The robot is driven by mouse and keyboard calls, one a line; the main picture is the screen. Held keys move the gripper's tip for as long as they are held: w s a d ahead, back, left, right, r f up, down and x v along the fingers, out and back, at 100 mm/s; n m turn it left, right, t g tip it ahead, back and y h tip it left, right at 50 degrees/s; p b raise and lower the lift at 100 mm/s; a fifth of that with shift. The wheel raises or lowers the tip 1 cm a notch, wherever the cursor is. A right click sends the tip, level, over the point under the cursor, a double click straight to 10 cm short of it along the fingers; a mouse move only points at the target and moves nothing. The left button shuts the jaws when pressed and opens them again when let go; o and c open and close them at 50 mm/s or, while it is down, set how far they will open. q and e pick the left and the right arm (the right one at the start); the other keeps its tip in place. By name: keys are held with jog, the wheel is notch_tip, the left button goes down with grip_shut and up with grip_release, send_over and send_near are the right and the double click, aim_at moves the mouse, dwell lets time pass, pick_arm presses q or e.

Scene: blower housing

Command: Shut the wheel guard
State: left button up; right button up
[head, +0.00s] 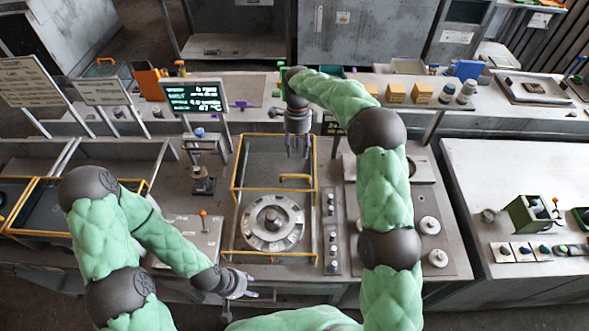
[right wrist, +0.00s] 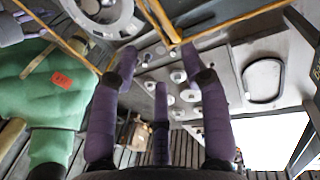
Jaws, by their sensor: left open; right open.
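The wheel guard (head: 235,188) is a yellow-edged frame with a yellow handle (head: 294,177). It reaches from behind the grey round wheel (head: 273,222) to around it; I cannot tell its exact tilt. My right gripper (head: 298,150) is open, pointing down over the guard's back right part. In the right wrist view, its purple fingers (right wrist: 160,65) are spread and empty, with a yellow guard bar (right wrist: 162,22) just past their tips. The wheel also shows there (right wrist: 107,15). My left gripper (head: 240,287) is open and empty, in front and left of the wheel, at the table's front edge.
A lit display (head: 193,97) stands back left of the guard. A strip of knobs (head: 333,232) runs along its right side. A small panel with an orange-tipped lever (head: 203,222) is to its left. Yellow-edged bins (head: 38,205) lie further left.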

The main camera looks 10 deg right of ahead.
aim_at(296, 176)
jog(key=f, duration=0.3)
jog(key=s+f, duration=0.1)
jog(key=f, duration=0.2)
jog(key=f+p, duration=0.1)
jog(key=f, duration=0.3)
jog(key=shift+s+a, duration=0.2)
jog(key=shift+s, duration=0.15)
jog(key=shift+f, duration=0.4)
grip_shut()
